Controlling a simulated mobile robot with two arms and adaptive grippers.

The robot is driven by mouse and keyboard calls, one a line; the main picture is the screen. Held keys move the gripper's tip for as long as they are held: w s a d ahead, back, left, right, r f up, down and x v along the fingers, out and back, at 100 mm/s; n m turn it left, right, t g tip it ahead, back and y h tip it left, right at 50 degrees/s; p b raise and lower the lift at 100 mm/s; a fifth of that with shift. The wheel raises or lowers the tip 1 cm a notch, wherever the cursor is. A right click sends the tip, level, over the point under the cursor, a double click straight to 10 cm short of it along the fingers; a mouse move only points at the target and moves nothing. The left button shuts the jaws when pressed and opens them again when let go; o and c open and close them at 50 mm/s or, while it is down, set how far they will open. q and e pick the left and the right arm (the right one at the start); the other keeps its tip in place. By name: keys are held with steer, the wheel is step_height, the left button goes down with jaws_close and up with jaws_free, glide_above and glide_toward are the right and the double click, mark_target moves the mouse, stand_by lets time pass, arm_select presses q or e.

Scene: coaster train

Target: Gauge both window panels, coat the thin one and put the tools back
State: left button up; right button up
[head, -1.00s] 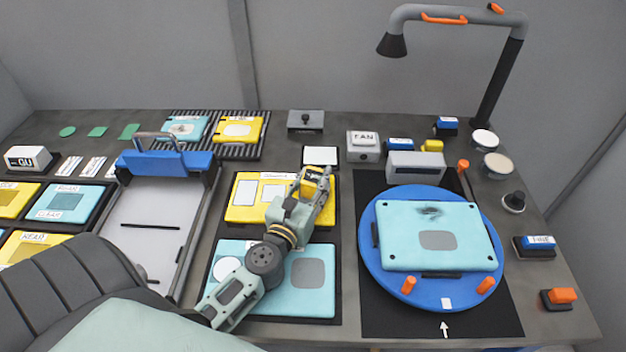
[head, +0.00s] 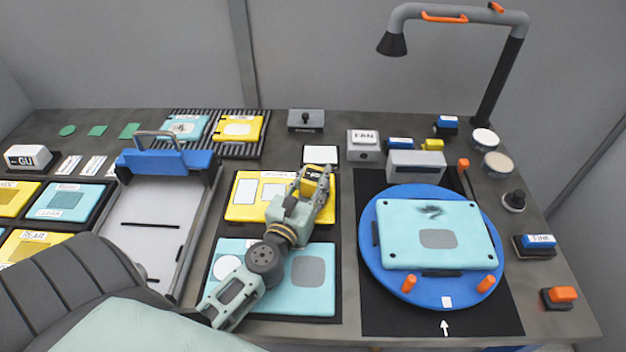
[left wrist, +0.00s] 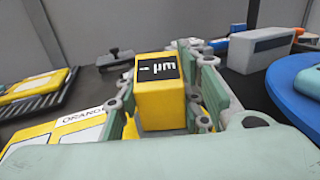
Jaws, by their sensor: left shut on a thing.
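My left gripper (head: 314,190) is shut on a small yellow gauge (left wrist: 159,100) with a dark display. The display shows characters like "- µm". The gauge is over the right part of the yellow panel (head: 244,203), close to it; I cannot tell whether it touches. A teal panel (head: 309,300) lies in front of the yellow one, partly covered by my left arm. Another teal panel (head: 400,245), with a dark smudge and a grey patch, lies on the blue turntable (head: 379,285). My right gripper is not in view.
A grey lamp or hood arm (head: 510,70) stands at the back right. A FAN box (head: 364,145), pots (head: 497,165) and blocks (head: 541,241) line the back and right edge. A blue-handled press frame (head: 165,162) and a slotted rack (head: 254,150) are at left and back.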

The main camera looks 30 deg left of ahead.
arm_select(q)
steer(key=shift+s+d+f, duration=0.15)
steer(key=shift+s+f, duration=0.05)
steer(key=shift+f, duration=0.45)
steer(key=o, duration=1.4)
steer(key=shift+f, duration=0.1)
steer(key=shift+w+r+p, duration=0.2)
steer(key=shift+r+p, duration=0.7)
steer(key=shift+r, duration=0.05)
step_height(320, 180, up, 2)
steer(key=shift+r+p, duration=0.1)
steer(key=shift+p, duration=0.7)
steer(key=shift+r+p, duration=1.3)
